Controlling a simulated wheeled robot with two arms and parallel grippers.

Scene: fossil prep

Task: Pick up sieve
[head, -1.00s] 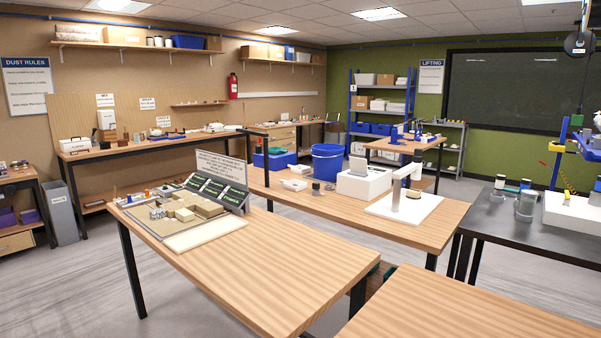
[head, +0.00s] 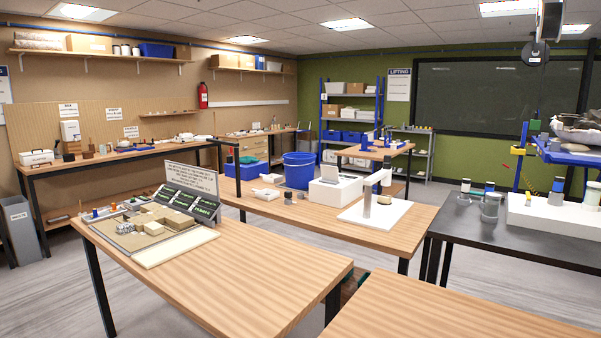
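I cannot make out a sieve for certain in the head view. A round grey stacked vessel (head: 490,207) stands upright on the dark table (head: 470,228) at the right; it is too small to tell what it is. Neither of my grippers shows in this view.
A wooden table (head: 240,275) with a tray of blocks (head: 112,238) is in front. Behind it, another table holds a blue bucket (head: 299,170), a white box (head: 335,193) and a white stand (head: 367,195). Grey floor (head: 60,290) is open at the left.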

